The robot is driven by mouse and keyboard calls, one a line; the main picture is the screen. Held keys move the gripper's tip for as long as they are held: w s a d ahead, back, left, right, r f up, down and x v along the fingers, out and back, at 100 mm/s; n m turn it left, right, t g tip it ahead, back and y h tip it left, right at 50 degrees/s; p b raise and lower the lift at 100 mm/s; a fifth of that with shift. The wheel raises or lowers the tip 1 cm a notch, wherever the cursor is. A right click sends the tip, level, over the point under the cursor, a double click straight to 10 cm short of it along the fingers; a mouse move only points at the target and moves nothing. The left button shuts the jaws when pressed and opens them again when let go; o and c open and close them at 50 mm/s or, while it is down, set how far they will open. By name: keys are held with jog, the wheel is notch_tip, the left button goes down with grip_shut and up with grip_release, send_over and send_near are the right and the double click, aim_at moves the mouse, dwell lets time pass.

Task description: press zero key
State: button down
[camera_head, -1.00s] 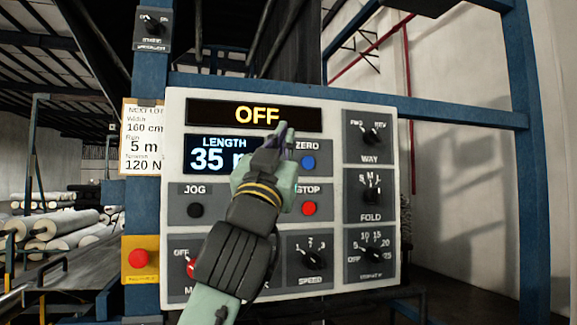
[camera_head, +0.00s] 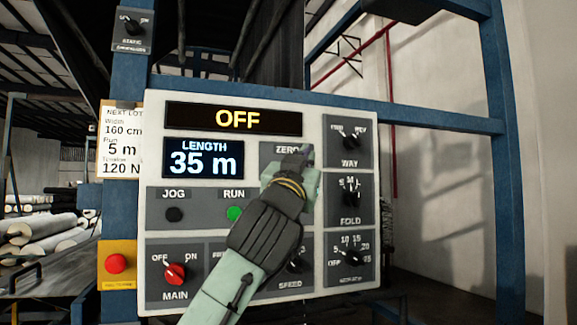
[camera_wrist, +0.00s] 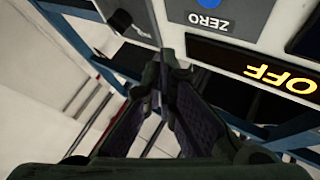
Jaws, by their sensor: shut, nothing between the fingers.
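The control panel (camera_head: 335,275) fills the middle of the head view. Its ZERO label (camera_head: 283,151) is partly visible, but my gripper (camera_head: 304,155) hides the blue zero key there. In the wrist view the blue zero key (camera_wrist: 208,3) shows at the top edge, above its upside-down label. My gripper (camera_wrist: 172,65) is shut and empty. In the wrist view its fingertips are below and left of the key. I cannot tell the gap to the panel. The length display (camera_head: 203,158) reads 35 m.
The upper display (camera_head: 235,118) reads OFF. A green RUN button (camera_head: 235,214), black JOG button (camera_head: 174,214) and red MAIN knob (camera_head: 174,272) are left of my arm. The WAY (camera_head: 351,142) and FOLD (camera_head: 350,198) knobs are close on the right. A red button (camera_head: 116,264) sits on a yellow box.

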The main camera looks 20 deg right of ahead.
jog(key=w+p, duration=0.3)
jog(key=w, duration=0.4)
jog(key=shift+a, duration=0.15)
jog(key=shift+w, duration=0.1)
jog(key=shift+w, duration=0.15)
dwell(1.1)
jog(key=shift+w+p, duration=0.25)
jog(key=shift+p, duration=0.1)
jog(key=shift+w+p, duration=0.4)
jog(key=shift+w, duration=0.1)
dwell(0.4)
jog(key=shift+s, duration=0.1)
jog(key=shift+s+b, duration=0.4)
jog(key=shift+s, duration=0.4)
